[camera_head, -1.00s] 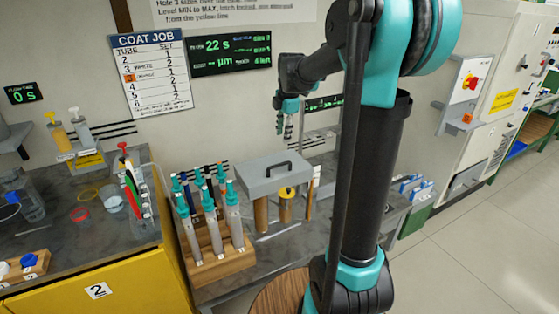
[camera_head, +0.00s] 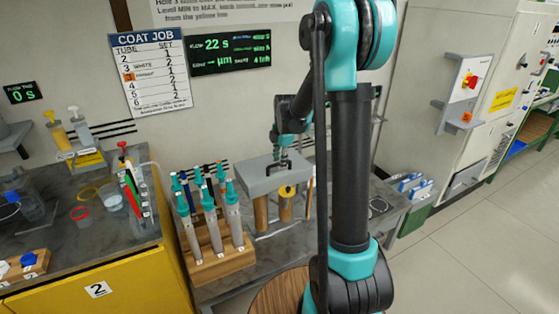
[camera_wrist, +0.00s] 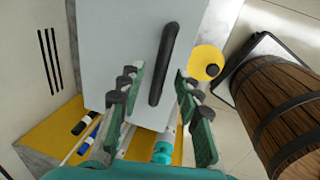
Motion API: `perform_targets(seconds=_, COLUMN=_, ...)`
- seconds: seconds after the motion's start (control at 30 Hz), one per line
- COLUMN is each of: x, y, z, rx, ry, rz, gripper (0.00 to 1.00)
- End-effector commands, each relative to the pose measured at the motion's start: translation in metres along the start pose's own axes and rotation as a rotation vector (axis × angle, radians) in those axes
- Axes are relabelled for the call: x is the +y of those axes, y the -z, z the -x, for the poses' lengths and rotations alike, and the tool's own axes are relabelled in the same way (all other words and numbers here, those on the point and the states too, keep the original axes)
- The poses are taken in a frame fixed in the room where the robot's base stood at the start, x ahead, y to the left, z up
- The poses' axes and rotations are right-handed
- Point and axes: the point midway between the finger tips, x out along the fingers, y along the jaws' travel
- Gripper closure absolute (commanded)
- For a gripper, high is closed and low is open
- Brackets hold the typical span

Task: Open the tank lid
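The tank lid (camera_head: 262,184) is a flat grey cover with a black bar handle (camera_wrist: 163,63) on top. In the head view it sits level above brown cylindrical posts or vessels. My gripper (camera_head: 284,163) is right above the lid, at the handle. In the wrist view my gripper (camera_wrist: 158,88) has its two green fingers spread apart, one on each side of the handle's near end. I see a gap between each finger and the handle; no contact shows. The tank's inside is hidden under the lid.
A wooden rack (camera_head: 222,262) with several teal-capped tubes stands in front of the lid, to the left. A yellow round knob piece (camera_wrist: 206,64) is beside the lid. A wooden barrel (camera_wrist: 280,108) shows at the right. Wall screens (camera_head: 231,53) hang behind.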

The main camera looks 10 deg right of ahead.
Motion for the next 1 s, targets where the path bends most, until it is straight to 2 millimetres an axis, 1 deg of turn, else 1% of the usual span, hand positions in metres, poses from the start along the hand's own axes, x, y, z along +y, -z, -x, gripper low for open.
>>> perform_targets(seconds=0.17, x=0.0001, y=0.0, z=0.0001, rx=0.0, ry=0.0, rz=0.0, gripper=0.66)
perform_targets(seconds=0.43, x=0.0001, y=0.0, z=0.0002, rx=0.0, ry=0.0, rz=0.0, gripper=0.99)
perform_targets(seconds=0.83, x=0.0001, y=-0.0003, z=0.0005, rx=0.0, ry=0.001, rz=0.0, gripper=1.0)
perform_targets(seconds=1.0, x=0.0009, y=-0.0049, z=0.0043, rx=0.0, ry=0.025, rz=-0.001, gripper=1.0)
